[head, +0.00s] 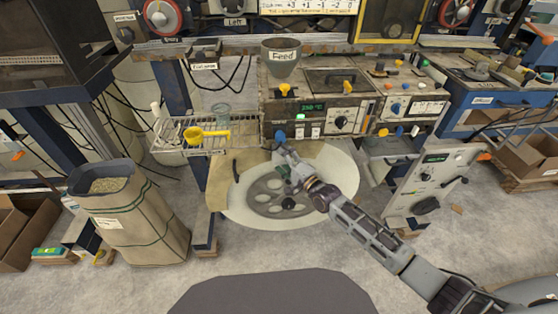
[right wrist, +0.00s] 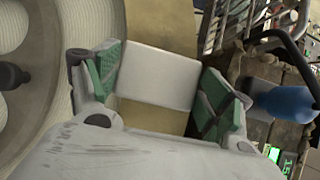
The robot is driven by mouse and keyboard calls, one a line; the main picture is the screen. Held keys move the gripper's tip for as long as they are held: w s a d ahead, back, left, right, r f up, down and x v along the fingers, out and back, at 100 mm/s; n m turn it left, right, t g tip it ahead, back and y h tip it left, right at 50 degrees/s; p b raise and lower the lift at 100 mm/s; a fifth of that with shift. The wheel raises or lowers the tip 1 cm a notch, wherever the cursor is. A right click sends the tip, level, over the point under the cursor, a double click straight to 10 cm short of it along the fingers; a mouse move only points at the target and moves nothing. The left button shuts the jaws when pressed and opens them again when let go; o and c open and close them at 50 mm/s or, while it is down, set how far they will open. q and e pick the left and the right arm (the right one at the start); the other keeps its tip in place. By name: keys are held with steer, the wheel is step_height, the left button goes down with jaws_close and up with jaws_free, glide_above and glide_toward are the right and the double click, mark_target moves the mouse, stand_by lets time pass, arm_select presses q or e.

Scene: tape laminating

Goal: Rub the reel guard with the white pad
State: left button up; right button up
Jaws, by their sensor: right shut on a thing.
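The white pad (right wrist: 158,76) is between the green-lined fingers of my right gripper (right wrist: 160,85) in the right wrist view. The gripper is shut on it. In the head view my right gripper (head: 281,162) is over the large pale reel (head: 334,176), below the feed machine; the pad is too small to make out there. A tan curved panel (head: 224,172), which looks like the reel guard, stands at the reel's left and back. Its tan surface (right wrist: 168,22) also shows behind the pad; I cannot tell if they touch. My left gripper is out of view.
A blue knob (head: 280,135) is close to the gripper and shows large in the right wrist view (right wrist: 285,103). A wire rack (head: 187,132) with a yellow scoop (head: 196,135) is to the left. A grain sack (head: 130,215) stands on the floor.

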mark_target(274, 158)
steer(key=shift+d+r, duration=0.1)
steer(key=shift+d, duration=0.2)
steer(key=shift+w, duration=0.1)
steer(key=shift+a, duration=0.1)
stand_by(0.4)
steer(key=shift+a+p, duration=0.4)
steer(key=shift+a, duration=1.2)
steer(key=shift+a+r, duration=0.1)
steer(key=shift+a, duration=0.05)
steer(key=shift+a, duration=0.2)
steer(key=shift+a+p, duration=0.4)
steer(key=shift+a, duration=1.1)
